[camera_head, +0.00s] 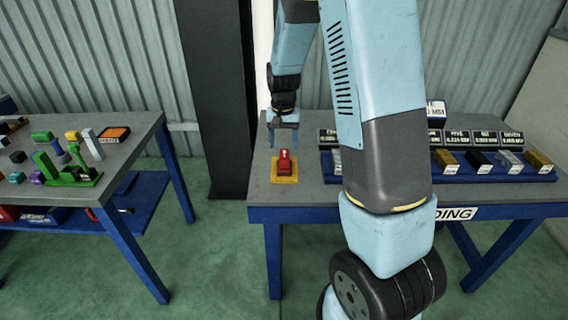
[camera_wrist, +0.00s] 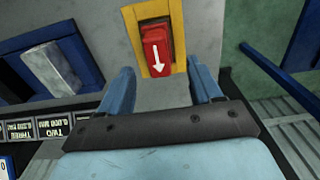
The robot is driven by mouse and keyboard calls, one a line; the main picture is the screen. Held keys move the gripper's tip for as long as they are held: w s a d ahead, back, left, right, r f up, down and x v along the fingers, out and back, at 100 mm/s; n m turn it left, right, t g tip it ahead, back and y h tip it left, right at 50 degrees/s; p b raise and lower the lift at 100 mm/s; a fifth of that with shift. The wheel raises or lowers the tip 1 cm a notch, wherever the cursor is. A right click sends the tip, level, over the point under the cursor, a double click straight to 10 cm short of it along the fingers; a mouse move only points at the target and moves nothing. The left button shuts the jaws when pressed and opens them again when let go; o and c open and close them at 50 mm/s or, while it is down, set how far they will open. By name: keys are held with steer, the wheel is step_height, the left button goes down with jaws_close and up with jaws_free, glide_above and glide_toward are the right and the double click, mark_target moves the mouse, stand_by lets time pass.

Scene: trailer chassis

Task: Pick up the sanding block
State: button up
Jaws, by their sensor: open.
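The sanding block appears to be the red block (camera_head: 284,160) with a white arrow, near the left end of the right-hand table. It rests on a yellow pad (camera_head: 276,179). In the wrist view the red block (camera_wrist: 157,47) lies inside the yellow border (camera_wrist: 143,12), beyond the fingertips. My gripper (camera_head: 283,142) is open and points down above and slightly behind the block in the head view. In the wrist view my gripper (camera_wrist: 161,68) has its two blue fingers apart, with nothing between them. The block's underside is hidden.
A blue rack (camera_head: 490,174) with several labelled blocks stands to the right on the grey table (camera_head: 305,195). My arm hides part of it. Another table (camera_head: 120,155) at the left holds coloured parts. A dark post (camera_head: 213,100) stands behind, between the tables.

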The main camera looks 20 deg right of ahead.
mark_target(284, 153)
steer(key=shift+d+f, duration=0.2)
steer(key=shift+f, duration=3)
jaws_close()
